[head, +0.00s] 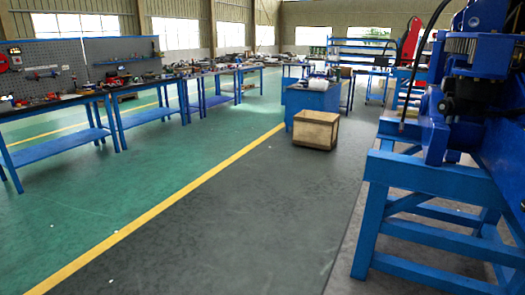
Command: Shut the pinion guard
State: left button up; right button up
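A large blue machine (433,140) on a blue steel stand (425,178) fills the right side of the head view and is cut off by the right edge. Dark parts and a black cable show on its upper portion. I cannot tell which part of it, if any, is the pinion guard. Neither of my grippers is in view.
Blue workbenches (60,148) with tools line the left side. A wooden crate (316,129) stands on the floor in the middle, in front of a blue cabinet (310,98). The floor (230,225) in front is open, crossed by a yellow line (165,207).

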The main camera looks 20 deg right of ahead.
aim_at(494, 57)
jog(key=i+z, duration=0.75)
jog(key=i, duration=0.15)
